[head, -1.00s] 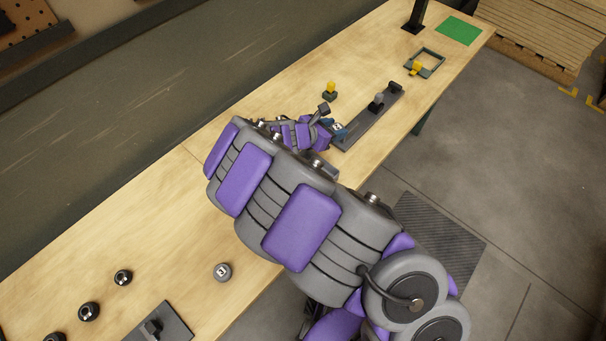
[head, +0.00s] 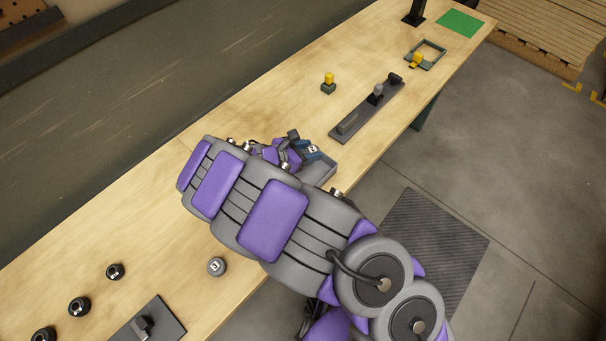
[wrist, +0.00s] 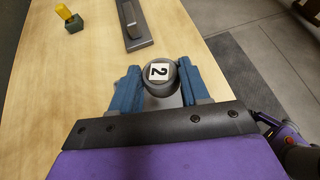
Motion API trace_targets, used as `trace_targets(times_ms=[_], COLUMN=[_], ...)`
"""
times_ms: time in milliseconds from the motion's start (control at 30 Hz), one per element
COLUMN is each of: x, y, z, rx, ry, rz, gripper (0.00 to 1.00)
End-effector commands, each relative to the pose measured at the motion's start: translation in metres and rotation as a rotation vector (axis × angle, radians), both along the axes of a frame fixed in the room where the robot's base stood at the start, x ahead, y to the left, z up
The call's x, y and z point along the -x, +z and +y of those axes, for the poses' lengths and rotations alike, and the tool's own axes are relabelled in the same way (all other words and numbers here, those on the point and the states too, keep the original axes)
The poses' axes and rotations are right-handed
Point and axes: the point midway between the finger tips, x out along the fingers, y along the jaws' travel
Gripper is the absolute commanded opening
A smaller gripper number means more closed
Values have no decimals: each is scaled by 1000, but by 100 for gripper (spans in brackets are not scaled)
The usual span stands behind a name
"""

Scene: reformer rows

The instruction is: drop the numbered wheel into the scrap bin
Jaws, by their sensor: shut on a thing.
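The numbered wheel (wrist: 160,76) is dark grey with a white label reading 2. My gripper (wrist: 158,88) is shut on it, with one blue finger on each side. In the head view my gripper (head: 312,152) is at the bench's front edge, partly behind my arm. A grey box-like thing (head: 324,170) shows just below and beside the gripper there. It looks like the scrap bin, but my arm hides much of it. Whether the wheel is inside its rim or above it, I cannot tell.
A dark fixture plate (head: 368,112) with upright blocks lies farther along the bench. A yellow-topped block (head: 328,83) stands behind it. Another labelled grey wheel (head: 216,267) and several black round parts (head: 78,307) sit at the near left.

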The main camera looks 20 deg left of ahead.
Motion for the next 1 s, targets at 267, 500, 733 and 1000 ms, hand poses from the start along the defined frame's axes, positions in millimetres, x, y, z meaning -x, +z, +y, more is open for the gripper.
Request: trace_targets(times_ms=[267,500,733,1000], x=[0,0,0,1], y=[-13,-12,-10,-11], z=[7,7,2,6], rx=[6,6,2,4], ry=[2,2,1,2], rz=[0,0,0,0], gripper=[10,55,75,75])
